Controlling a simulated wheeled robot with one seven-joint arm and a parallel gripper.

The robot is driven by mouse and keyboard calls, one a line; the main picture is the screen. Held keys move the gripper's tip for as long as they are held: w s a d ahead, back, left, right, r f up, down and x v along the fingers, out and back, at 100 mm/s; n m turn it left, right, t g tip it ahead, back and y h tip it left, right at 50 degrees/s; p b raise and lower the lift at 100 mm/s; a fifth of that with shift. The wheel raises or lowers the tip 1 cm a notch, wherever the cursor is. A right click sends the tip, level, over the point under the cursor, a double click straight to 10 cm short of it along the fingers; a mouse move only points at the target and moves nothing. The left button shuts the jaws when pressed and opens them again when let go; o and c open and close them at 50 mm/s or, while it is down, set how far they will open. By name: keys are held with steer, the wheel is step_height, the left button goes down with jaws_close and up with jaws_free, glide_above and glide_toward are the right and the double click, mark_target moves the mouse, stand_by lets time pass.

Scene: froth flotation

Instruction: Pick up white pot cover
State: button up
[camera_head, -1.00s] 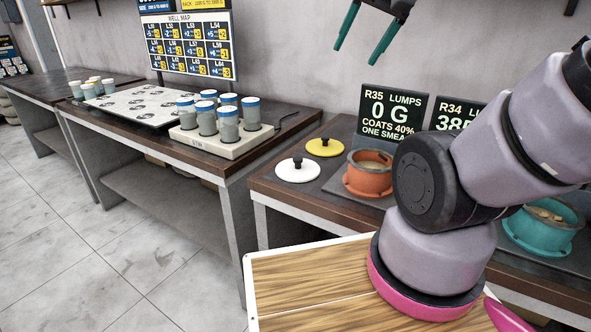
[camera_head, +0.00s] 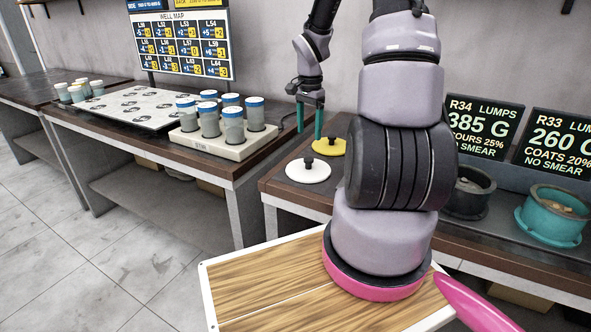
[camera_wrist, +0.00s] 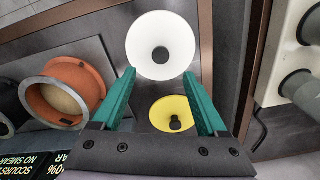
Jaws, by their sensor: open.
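The white pot cover (camera_head: 308,171) is a round disc with a dark knob, lying on the front left of the right-hand bench. It also shows in the wrist view (camera_wrist: 142,42), ahead of the fingertips and roughly centred between them. My gripper (camera_head: 310,117) has green fingers, points down and is open and empty above the covers. In the wrist view my gripper (camera_wrist: 160,80) has its fingers spread wide, apart from the white cover. The yellow pot cover (camera_head: 329,147), also with a dark knob, lies behind the white one and shows between the fingers in the wrist view (camera_wrist: 172,114).
An orange pot (camera_wrist: 68,92) stands beside the covers. A grey pot (camera_head: 470,192) and a teal pot (camera_head: 553,215) stand farther right. A stand of capped jars (camera_head: 222,145) is on the left bench. Weight displays (camera_head: 483,130) stand behind the pots.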

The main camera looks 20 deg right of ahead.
glide_above(309, 158)
steer(key=f, duration=0.5)
steer(key=shift+s+a+f, duration=0.1)
steer(key=shift+a+f, duration=0.25)
steer(key=f, duration=0.5)
steer(key=shift+d+f, duration=0.35)
steer(key=shift+f, duration=0.05)
jaws_close()
